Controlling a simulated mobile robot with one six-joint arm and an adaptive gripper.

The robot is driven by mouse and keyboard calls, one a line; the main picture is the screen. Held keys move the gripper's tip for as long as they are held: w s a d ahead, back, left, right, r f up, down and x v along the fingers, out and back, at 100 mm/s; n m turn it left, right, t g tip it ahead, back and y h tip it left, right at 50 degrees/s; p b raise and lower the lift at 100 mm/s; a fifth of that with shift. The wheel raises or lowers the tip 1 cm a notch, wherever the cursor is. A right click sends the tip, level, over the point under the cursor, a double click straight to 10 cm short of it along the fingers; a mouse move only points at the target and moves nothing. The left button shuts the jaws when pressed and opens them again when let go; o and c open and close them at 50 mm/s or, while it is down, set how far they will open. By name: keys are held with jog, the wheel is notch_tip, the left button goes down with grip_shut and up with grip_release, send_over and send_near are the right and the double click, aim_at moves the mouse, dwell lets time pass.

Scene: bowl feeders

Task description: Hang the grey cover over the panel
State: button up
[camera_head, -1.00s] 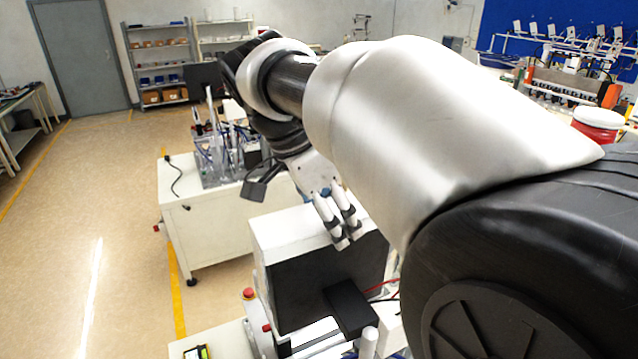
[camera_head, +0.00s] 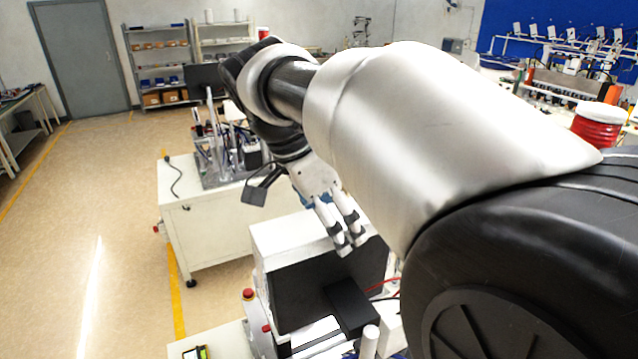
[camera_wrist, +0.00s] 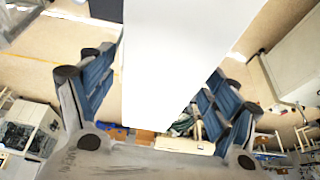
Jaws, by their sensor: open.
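My gripper (camera_head: 350,244) is just above or at the top of a white box-shaped unit (camera_head: 300,238) in the head view; whether it touches cannot be told. The unit has a large dark, panel-like front face (camera_head: 305,290). In the wrist view, my gripper (camera_wrist: 157,85) is open, with its blue-padded fingers wide apart. A plain white surface (camera_wrist: 185,45) shows between and beyond them, and no grip on it is visible. I cannot make out a separate grey cover in either view. My arm hides much of the right side in the head view.
A small black box (camera_head: 350,305) stands in front of the dark face, with a red button (camera_head: 248,294) to its left. A white cabinet (camera_head: 215,235) carrying tubes and equipment stands behind. A red spool-like container (camera_head: 597,128) is at right. The floor at left is clear.

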dwell(0.3)
jog(key=v, duration=1)
jog(key=shift+a+r, duration=0.15)
jog(key=shift+r, duration=0.2)
jog(key=s+d+f+n+t+y, duration=0.1)
jog(key=s+d+f+n+y, duration=0.15)
jog(key=s+d+n, duration=0.45)
jog(key=s+d+f+n+t+y, duration=0.1)
jog(key=s+d+f+n, duration=0.2)
jog(key=s+f, duration=0.3)
jog(key=s+d+f+n+t+y, duration=0.1)
jog(key=s+d+f+n+t, duration=0.2)
jog(key=f, duration=0.5)
jog(key=s+f+g+b, duration=0.1)
jog(key=s+f+b, duration=0.1)
jog(key=f+b, duration=1)
jog(key=s+f+g+b, duration=0.1)
jog(key=s+f+b, duration=0.1)
jog(key=f+b, duration=1)
notch_tip(320, 180, down, 4)
